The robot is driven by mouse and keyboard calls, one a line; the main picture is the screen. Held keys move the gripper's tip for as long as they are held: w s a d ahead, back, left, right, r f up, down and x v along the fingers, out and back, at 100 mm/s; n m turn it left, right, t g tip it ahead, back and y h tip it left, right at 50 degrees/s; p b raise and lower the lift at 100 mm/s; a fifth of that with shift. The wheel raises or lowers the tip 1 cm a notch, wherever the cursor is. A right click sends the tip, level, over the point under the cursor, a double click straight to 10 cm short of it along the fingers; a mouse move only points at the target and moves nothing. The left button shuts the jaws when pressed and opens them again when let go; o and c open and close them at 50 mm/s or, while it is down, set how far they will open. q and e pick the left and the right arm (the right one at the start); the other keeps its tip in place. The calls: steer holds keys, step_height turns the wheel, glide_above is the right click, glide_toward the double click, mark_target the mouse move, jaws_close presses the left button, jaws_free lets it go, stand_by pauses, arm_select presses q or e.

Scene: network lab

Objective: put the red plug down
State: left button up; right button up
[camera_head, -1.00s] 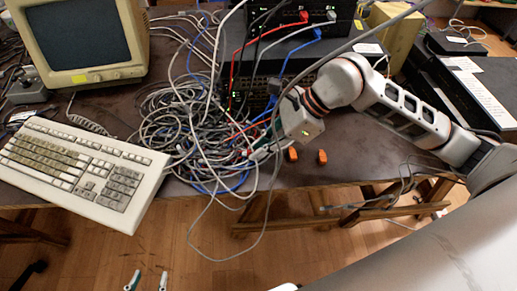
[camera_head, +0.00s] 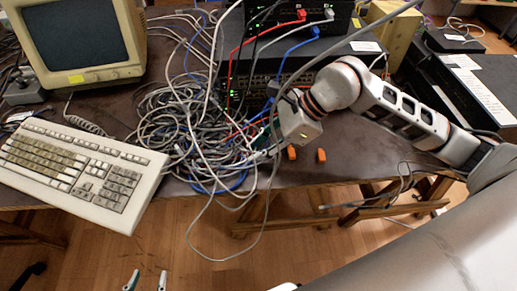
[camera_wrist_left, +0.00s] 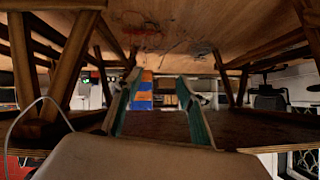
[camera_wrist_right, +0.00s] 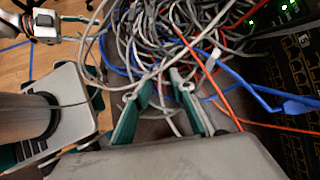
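A red plug (camera_head: 301,15) sits in the front of the upper black box in the head view, with a red cable running down from it. No loose red plug can be made out in the cable tangle. My right gripper (camera_head: 267,143) is low over the right side of the tangle, its fingers partly hidden by cables and the wrist. In the right wrist view its green-sided fingers (camera_wrist_right: 163,88) stand apart, with cables behind the gap and no plug visible between them. My left gripper (camera_head: 147,278) is open and empty, below the table's front edge; its fingers (camera_wrist_left: 160,80) also show in the left wrist view.
The grey, blue and red cable tangle (camera_head: 178,120) covers the table's middle. A keyboard (camera_head: 82,170) and monitor (camera_head: 85,40) stand left. Two orange pieces (camera_head: 321,155) lie near the front edge. A rack switch (camera_head: 258,90) is behind my right gripper. An orange-red cable (camera_wrist_right: 226,103) passes right of its fingers.

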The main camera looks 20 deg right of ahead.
arm_select(q)
steer(key=shift+s+a+f, duration=0.15)
steer(key=shift+s+f, duration=0.05)
steer(key=shift+f, duration=0.15)
arm_select(e)
steer(key=shift+s+f, duration=0.2)
steer(key=shift+f, duration=0.3)
steer(key=shift+s+f, duration=0.2)
steer(key=shift+f, duration=0.3)
steer(key=shift+r, duration=0.35)
steer(key=v, duration=0.4)
steer(key=p+v, duration=0.1)
steer(key=v, duration=0.1)
steer(key=shift+w+r, duration=0.35)
steer(key=shift+r, duration=0.05)
arm_select(q)
steer(key=shift+s+a+r+p, duration=0.1)
steer(key=shift+s+a+p, duration=0.05)
steer(key=shift+p, duration=0.25)
arm_select(e)
steer(key=v, duration=0.6)
steer(key=shift+r, duration=0.45)
arm_select(q)
steer(key=shift+r, duration=0.1)
steer(key=shift+w, duration=0.2)
